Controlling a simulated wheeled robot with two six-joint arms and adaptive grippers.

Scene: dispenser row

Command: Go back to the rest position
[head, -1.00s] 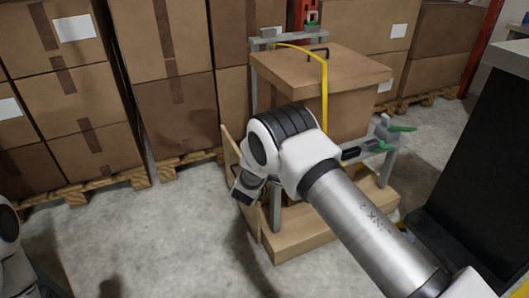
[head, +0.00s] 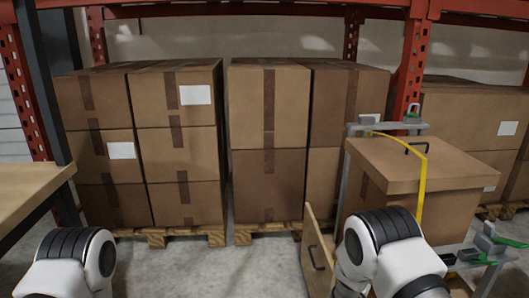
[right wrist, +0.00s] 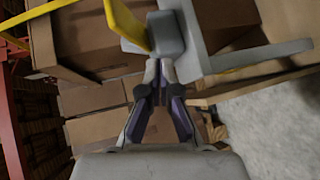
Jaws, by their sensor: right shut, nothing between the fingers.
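My right gripper (right wrist: 159,75) shows in the right wrist view with its fingers together and nothing between them. Its tips are close to a grey block and a yellow strip (right wrist: 127,25) on a grey frame; I cannot tell whether they touch. In the head view my right arm (head: 385,250) is at the bottom right and its gripper is hidden. My left arm (head: 75,262) is at the bottom left, with its gripper out of view.
A brown lidded box (head: 425,180) stands in a grey frame with green levers (head: 478,258). A brown panel with a dark handle (head: 317,262) stands beside my right arm. Stacked cartons (head: 268,110) on pallets fill the back. A wooden table (head: 30,190) is at left.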

